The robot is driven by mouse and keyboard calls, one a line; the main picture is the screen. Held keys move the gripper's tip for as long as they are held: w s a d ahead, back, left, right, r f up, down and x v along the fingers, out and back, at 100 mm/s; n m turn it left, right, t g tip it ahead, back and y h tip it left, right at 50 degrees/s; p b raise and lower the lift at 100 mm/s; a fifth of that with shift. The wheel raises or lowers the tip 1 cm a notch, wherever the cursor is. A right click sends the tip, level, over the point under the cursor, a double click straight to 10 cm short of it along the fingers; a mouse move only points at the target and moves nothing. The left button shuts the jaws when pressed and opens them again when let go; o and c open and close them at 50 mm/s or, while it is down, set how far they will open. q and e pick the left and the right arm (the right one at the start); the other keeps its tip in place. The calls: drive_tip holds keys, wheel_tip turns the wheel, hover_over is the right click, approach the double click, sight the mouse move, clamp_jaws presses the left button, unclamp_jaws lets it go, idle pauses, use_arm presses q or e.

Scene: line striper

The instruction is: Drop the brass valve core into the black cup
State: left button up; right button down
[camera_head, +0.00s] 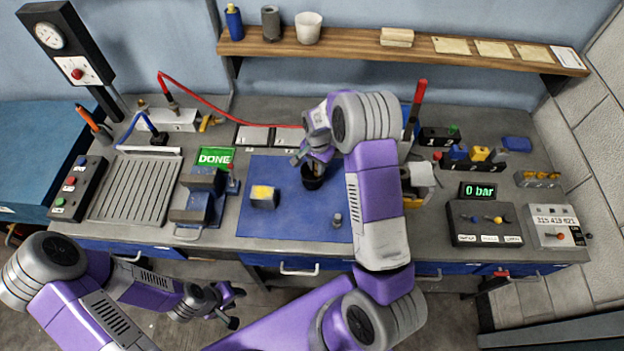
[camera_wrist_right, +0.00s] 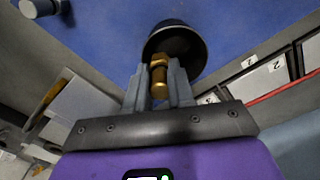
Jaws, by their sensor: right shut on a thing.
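The brass valve core (camera_wrist_right: 159,74) is between the two grey fingers of my right gripper (camera_wrist_right: 159,84); it is gold and bolt-like. The black cup (camera_wrist_right: 190,50) lies just past the fingertips in the right wrist view, and the core's far end overlaps its opening. In the head view the cup (camera_head: 312,181) stands on the blue mat (camera_head: 270,222), with my right gripper (camera_head: 308,158) right above it. Whether the core is inside the rim or above it I cannot tell. My left gripper (camera_head: 229,306) is open and empty in front of the bench.
A blue vise (camera_head: 199,197) and a green DONE sign (camera_head: 215,157) stand to the left. Numbered plates (camera_head: 253,137) lie behind. A valve box (camera_head: 484,222) is at right.

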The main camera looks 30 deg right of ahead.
drive_tip(key=shift+f, duration=0.45)
drive_tip(key=c, duration=0.9)
unclamp_jaws()
wheel_tip(320, 180, up, 8)
drive_tip(key=shift+f+b, duration=0.15)
drive_tip(key=shift+b, duration=0.25)
drive_tip(key=shift+f, duration=0.1)
